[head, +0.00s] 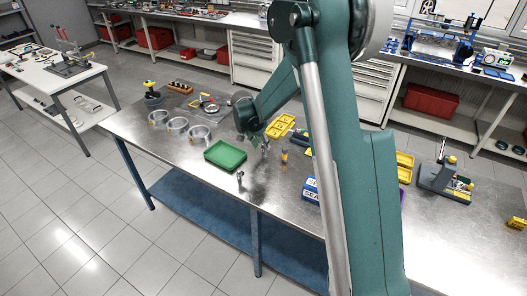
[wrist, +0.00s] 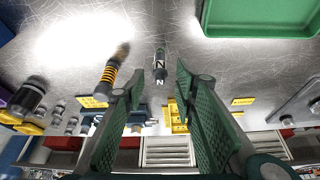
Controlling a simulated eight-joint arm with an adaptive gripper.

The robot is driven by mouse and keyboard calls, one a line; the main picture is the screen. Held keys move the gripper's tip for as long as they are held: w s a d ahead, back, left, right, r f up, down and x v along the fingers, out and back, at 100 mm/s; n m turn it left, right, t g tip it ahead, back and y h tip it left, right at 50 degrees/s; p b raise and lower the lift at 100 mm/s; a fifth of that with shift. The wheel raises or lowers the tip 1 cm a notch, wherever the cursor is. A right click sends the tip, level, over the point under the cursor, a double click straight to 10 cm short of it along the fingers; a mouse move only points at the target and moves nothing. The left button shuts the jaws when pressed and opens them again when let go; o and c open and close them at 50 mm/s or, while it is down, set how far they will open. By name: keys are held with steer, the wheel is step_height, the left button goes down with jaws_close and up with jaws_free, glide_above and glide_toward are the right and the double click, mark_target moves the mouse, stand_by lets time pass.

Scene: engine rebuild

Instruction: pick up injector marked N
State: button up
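The injector marked N (wrist: 160,68) is a small dark cylinder with a white letter N on its body and a second N on its light end. In the wrist view it shows on the metal bench, between and beyond my fingertips. My gripper (wrist: 160,80) is open, with its two green ribbed fingers apart and nothing between them. In the head view my gripper (head: 256,138) hangs low over the bench, just right of the green tray.
The green tray (wrist: 262,32) lies right of the injector in the wrist view. An orange-and-black striped part (wrist: 111,74) lies close on its left. Yellow holders (head: 280,126) stand behind. A small upright part (head: 240,178) stands near the front edge.

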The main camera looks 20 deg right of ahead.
steer(key=shift+x, duration=2.5)
steer(key=shift+d, duration=0.15)
steer(key=shift+c, duration=0.7)
steer(key=c, duration=0.7)
steer(key=shift+w+r, duration=0.1)
steer(key=shift+r, duration=0.05)
steer(key=shift+c, duration=0.2)
steer(key=shift+r, duration=4.9)
